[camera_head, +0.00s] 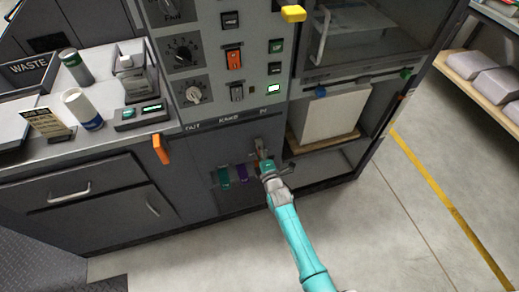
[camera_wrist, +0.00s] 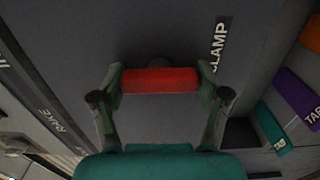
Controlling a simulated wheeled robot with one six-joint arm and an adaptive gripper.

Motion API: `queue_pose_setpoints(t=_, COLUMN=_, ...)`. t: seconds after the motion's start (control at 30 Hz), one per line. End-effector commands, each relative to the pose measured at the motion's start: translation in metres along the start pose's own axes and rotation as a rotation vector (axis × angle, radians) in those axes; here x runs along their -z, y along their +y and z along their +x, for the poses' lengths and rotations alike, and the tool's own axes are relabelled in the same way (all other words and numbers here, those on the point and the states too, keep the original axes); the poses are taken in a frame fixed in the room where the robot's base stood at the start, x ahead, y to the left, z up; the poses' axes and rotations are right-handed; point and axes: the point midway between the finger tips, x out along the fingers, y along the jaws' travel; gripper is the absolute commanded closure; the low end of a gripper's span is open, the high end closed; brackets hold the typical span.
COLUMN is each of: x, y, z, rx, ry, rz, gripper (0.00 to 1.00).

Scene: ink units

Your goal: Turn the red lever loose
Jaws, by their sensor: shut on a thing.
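The red lever (camera_wrist: 160,80) shows in the wrist view as a red bar lying level across the picture, in front of a dark grey panel beside a "CLAMP" label. My gripper (camera_wrist: 161,88) has one finger at each end of the bar and is shut on it. In the head view my gripper (camera_head: 262,157) reaches the lower front of the machine, under the "IN" label. The lever is mostly hidden by the gripper there.
Green (camera_head: 224,177) and purple (camera_head: 242,173) tabs sit left of my gripper on the same panel. An orange handle (camera_head: 160,149) sticks out farther left. An open bay with a white block (camera_head: 332,112) is on the right. The floor in front is clear.

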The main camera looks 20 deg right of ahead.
Motion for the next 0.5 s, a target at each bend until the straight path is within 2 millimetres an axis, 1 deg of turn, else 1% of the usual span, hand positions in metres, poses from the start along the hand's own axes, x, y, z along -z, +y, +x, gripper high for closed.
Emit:
queue_pose_setpoints(t=0.13, x=0.0008, y=0.0000, z=0.0002, rx=0.000, ry=0.001, rz=-0.002, gripper=0.60)
queue_pose_setpoints(t=0.17, x=0.0008, y=0.0000, z=0.0002, rx=0.000, ry=0.001, rz=-0.002, gripper=0.18)
queue_pose_setpoints(t=0.2, x=0.0008, y=0.0000, z=0.0002, rx=0.000, ry=0.001, rz=-0.002, gripper=0.08)
queue_pose_setpoints(t=0.23, x=0.0008, y=0.0000, z=0.0002, rx=0.000, ry=0.001, rz=-0.002, gripper=0.01)
queue_pose_setpoints(t=0.5, x=0.0003, y=-0.0001, z=0.0000, rx=0.000, ry=0.001, rz=-0.001, gripper=0.00)
